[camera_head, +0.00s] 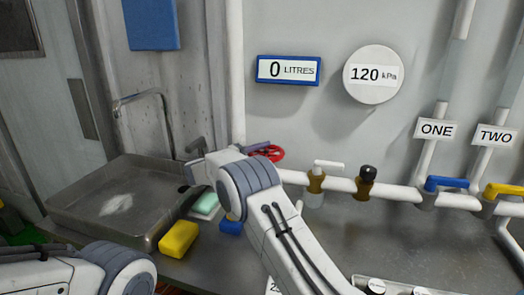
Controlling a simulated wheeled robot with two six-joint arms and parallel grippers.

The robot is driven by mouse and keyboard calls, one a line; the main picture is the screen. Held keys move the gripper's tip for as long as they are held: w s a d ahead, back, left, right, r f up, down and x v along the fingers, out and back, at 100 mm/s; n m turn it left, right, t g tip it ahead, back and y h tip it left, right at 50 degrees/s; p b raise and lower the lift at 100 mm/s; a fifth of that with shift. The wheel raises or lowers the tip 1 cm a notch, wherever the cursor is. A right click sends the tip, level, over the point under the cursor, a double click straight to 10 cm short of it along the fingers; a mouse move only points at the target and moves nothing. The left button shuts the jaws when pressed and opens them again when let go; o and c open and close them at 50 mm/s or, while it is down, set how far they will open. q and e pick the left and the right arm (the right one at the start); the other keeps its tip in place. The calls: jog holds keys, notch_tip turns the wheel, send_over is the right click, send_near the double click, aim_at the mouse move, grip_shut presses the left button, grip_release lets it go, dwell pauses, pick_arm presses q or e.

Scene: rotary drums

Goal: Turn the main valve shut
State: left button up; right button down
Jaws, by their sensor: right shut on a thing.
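The red handwheel (273,155), which I take to be the main valve, sits on the wall at the foot of a white vertical pipe. My right arm hides its lower and left parts. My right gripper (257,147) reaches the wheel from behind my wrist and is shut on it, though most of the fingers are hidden. How far the wheel is turned cannot be told. My left arm shows at the bottom left, with its gripper out of view.
A grey sink (115,205) lies left, with a yellow sponge (178,239) by its rim. A white-handled tap (316,181), blue lever (446,183) and yellow lever (504,190) line the pipe. The pressure gauge (373,74) reads 120 kPa; the litre display (289,71) reads 0.

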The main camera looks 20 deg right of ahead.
jog(key=shift+d, duration=0.1)
dwell(0.3)
jog(key=c, duration=0.8)
grip_release()
jog(key=shift+o, duration=0.2)
jog(key=b+v, duration=0.2)
jog(key=v, duration=0.8)
jog(key=shift+a, duration=0.2)
jog(key=shift+f, duration=0.1)
